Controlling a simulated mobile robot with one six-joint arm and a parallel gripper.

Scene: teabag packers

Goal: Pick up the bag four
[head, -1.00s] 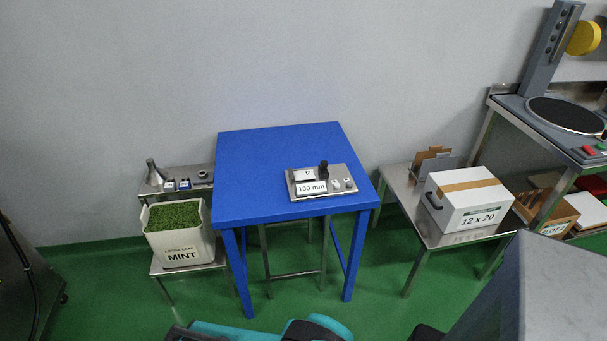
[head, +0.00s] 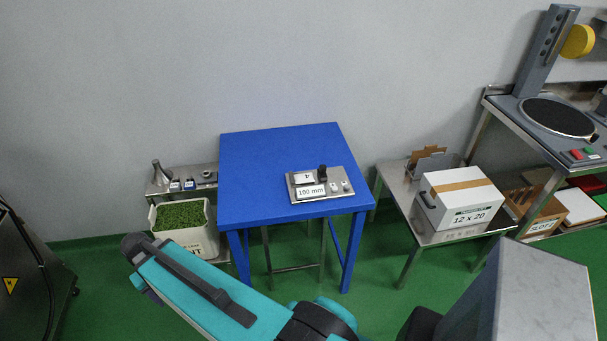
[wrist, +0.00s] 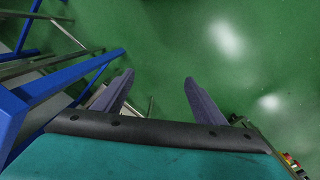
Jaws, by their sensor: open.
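In the head view my teal arm crosses the lower left, and I cannot pick out the gripper there.
A blue table (head: 270,155) carries a steel control box (head: 320,184) marked 100 mm. Left is a tub of mint (head: 183,228), partly behind my arm. Right is a steel bench (head: 395,180) with a 12 x 20 carton (head: 461,200). Most of the blue tabletop is clear.

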